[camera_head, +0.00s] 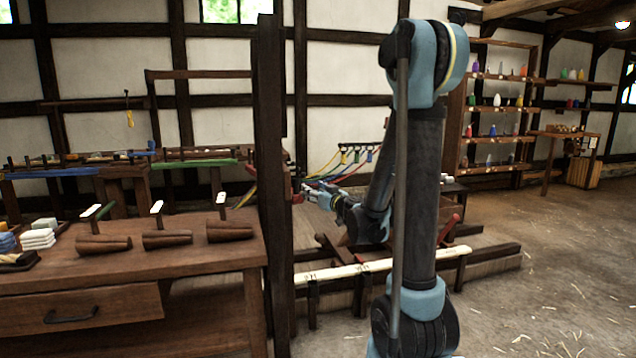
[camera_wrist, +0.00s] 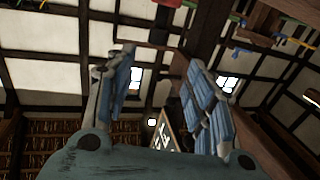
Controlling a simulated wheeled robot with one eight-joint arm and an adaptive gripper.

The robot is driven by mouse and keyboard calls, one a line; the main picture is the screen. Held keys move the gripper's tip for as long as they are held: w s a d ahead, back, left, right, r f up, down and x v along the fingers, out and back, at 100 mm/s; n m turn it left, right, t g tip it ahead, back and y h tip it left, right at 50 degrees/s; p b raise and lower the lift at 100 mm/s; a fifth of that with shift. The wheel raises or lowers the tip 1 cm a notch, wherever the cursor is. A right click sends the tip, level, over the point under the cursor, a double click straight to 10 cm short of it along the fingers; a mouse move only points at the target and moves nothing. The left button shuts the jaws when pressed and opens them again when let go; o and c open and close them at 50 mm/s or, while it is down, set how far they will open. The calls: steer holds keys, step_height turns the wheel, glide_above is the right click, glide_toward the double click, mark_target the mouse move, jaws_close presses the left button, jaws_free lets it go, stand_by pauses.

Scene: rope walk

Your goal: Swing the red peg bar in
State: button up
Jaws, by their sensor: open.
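The red peg bar is mostly hidden behind the dark upright post in the head view. A small red piece (camera_head: 297,198) shows at the post's right edge, and I cannot tell for sure that it is the bar's end. In the wrist view a dark piece with a red edge (camera_wrist: 253,38) is at the upper right, outside my fingers; I cannot tell if it is the bar. My gripper (camera_head: 308,192) is just right of the post, close to the small red piece. In the wrist view my gripper (camera_wrist: 161,60) has its fingers apart with nothing between them.
The tall post (camera_head: 270,180) stands left of my gripper. A green bar (camera_head: 195,165) and a blue bar (camera_head: 52,173) are farther left. A workbench (camera_head: 200,262) with wooden tools fills the left front. A low rail (camera_head: 345,270) runs below my arm. Open floor (camera_head: 540,290) lies right.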

mark_target(298, 180)
steer(key=x, duration=1.7)
steer(key=shift+w+d, duration=0.2)
steer(key=shift+w, duration=0.1)
steer(key=shift+c, duration=0.5)
jaws_close()
steer(key=shift+d, duration=0.1)
